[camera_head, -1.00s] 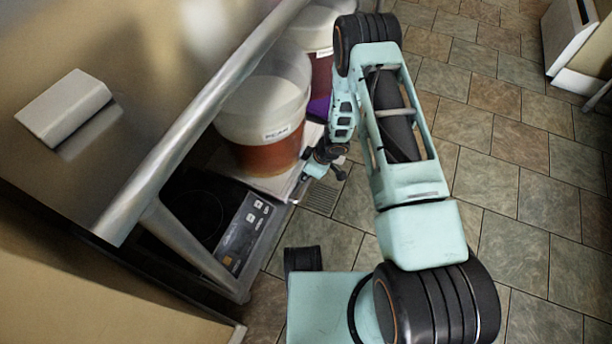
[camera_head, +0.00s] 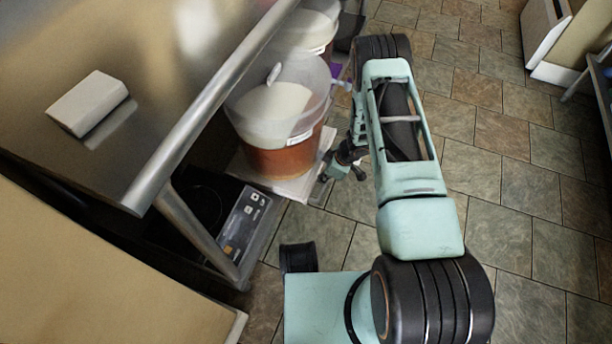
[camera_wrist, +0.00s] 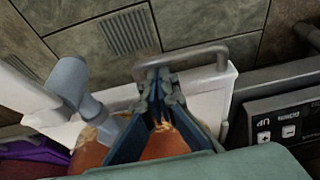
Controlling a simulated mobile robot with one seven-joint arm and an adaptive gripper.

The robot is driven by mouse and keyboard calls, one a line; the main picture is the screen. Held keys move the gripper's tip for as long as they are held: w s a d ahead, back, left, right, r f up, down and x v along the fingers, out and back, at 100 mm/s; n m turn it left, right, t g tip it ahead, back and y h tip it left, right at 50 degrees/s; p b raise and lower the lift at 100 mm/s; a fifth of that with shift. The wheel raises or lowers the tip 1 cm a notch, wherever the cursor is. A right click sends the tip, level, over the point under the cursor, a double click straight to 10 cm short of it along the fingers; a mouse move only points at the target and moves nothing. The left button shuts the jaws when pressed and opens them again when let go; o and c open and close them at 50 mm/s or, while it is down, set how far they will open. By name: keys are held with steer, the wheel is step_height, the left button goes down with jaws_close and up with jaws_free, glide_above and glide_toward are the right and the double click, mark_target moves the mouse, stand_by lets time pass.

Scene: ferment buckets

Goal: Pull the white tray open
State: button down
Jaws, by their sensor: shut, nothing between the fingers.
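The white tray (camera_head: 298,190) sits low under the steel table, carrying the buckets. It also shows in the wrist view (camera_wrist: 205,103), with a grey bar handle (camera_wrist: 205,52) on its front edge. My gripper (camera_wrist: 159,84) is shut with nothing between its fingers. Its fingertips are at the left part of the handle and overlap the bar in the picture. I cannot tell whether they are hooked behind it or only touching. In the head view my gripper (camera_head: 349,168) is beside the tray's front edge, partly hidden by my arm.
A clear bucket of orange-brown liquid (camera_head: 283,161) stands on the tray, with another bucket (camera_head: 309,32) behind. A black scale (camera_head: 243,222) is beside the tray. The steel table (camera_head: 170,60) overhangs, with a white box (camera_head: 88,101) on top. Tiled floor (camera_head: 490,160) is clear to the right.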

steer(key=s+d, duration=0.4)
steer(key=d, duration=0.6)
steer(key=s+d, duration=0.4)
steer(key=d, duration=0.7)
steer(key=shift+s, duration=0.35)
steer(key=shift+d, duration=0.1)
